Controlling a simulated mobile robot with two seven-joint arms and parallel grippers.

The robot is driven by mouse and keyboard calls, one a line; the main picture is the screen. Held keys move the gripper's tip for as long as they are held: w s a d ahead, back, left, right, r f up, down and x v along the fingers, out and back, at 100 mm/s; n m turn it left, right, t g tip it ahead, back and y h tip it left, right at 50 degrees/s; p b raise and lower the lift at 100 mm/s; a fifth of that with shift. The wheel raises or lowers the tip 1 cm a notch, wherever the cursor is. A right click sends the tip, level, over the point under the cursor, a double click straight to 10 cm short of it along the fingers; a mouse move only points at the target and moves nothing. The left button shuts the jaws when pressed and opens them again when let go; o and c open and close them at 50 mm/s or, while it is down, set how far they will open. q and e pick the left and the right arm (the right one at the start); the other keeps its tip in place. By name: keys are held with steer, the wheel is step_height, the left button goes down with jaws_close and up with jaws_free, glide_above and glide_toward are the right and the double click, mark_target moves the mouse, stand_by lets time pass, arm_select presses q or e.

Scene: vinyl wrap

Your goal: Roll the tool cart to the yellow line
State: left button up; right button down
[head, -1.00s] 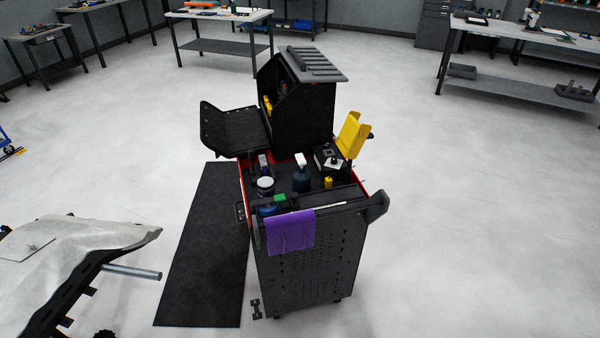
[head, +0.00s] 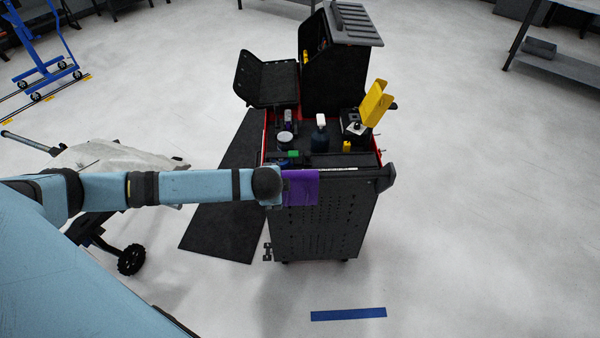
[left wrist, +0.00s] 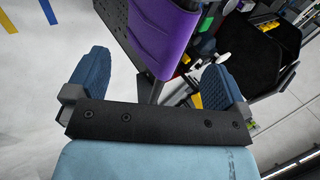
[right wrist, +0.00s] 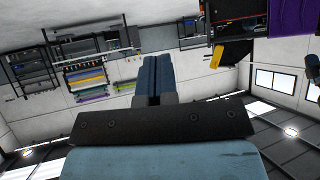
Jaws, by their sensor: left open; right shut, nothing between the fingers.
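The black tool cart (head: 322,225) stands upright on the pale floor, its perforated end panel facing me. A purple cloth (head: 301,187) hangs over its near handle. My left arm reaches across from the left to that handle. My left gripper (left wrist: 156,64) is open, with the cloth (left wrist: 160,38) and a bar-like cart part in front of and between its fingers; contact cannot be told. My right gripper (right wrist: 156,65) is shut and empty, apart from the cart, whose edge shows at upper right. A yellow line (left wrist: 8,23) shows on the floor in the left wrist view.
A blue floor strip (head: 348,314) lies in front of the cart. A black mat (head: 222,215) lies along the cart's left side. A covered wheeled frame (head: 115,165) and a blue trolley (head: 45,60) stand to the left.

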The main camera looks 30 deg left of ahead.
arm_select(q)
steer(key=shift+y, duration=0.5)
steer(key=w+a+f+b, duration=0.2)
steer(key=b, duration=0.1)
steer(key=w+a+f+b, duration=0.1)
steer(key=w+f+b, duration=0.1)
steer(key=b, duration=0.1)
steer(key=w+a+f+b, duration=0.2)
steer(key=w+b, duration=0.1)
steer(key=shift+a+f, duration=0.3)
steer(key=shift+f, duration=0.05)
steer(key=shift+w+a+f, duration=0.2)
steer(key=shift+w+f, duration=0.05)
steer(key=shift+f, duration=0.15)
steer(key=shift+w+f, duration=0.1)
arm_select(e)
step_height(320, 180, down, 8)
steer(key=shift+f, duration=0.2)
steer(key=shift+a, duration=0.1)
